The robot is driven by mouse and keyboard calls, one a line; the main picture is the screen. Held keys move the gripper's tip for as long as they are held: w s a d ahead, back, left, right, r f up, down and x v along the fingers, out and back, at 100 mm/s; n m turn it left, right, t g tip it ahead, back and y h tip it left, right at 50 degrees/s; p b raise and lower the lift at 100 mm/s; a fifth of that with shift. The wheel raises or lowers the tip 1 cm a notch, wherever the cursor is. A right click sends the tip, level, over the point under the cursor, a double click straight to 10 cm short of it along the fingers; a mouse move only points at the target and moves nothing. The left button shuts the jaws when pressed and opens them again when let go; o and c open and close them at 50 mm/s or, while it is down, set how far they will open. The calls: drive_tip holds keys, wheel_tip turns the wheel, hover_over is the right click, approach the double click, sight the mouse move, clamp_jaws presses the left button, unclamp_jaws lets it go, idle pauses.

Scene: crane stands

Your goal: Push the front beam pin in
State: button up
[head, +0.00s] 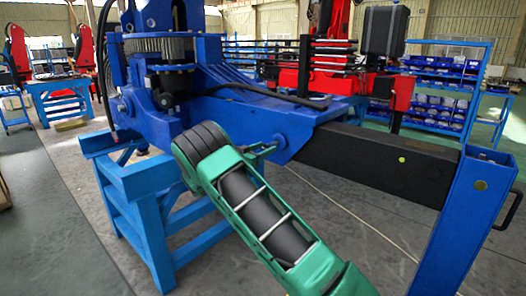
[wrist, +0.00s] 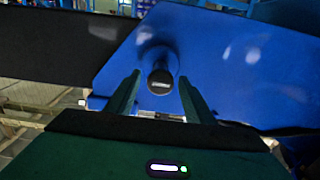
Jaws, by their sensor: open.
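The front beam pin (wrist: 160,82) shows in the wrist view as a dark round end with a pale mark. It stands out from the side of the blue beam housing (wrist: 235,65). My gripper (wrist: 158,79) is open, with one finger to each side of the pin end in the picture. I cannot tell whether the fingers touch it. In the head view the blue beam housing (head: 250,120) holds the black inner beam (head: 385,163).
A blue post (head: 467,225) stands at the beam's right end. A blue stand (head: 140,205) carries the crane at left. Red machines and blue shelves (head: 430,105) are behind. Grey floor is open at the lower left.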

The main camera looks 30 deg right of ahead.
sight(270, 146)
drive_tip(key=shift+w+d, duration=0.15)
drive_tip(key=shift+d, duration=0.35)
clamp_jaws()
drive_tip(key=shift+x, duration=2.5)
unclamp_jaws()
drive_tip(key=shift+a, duration=0.1)
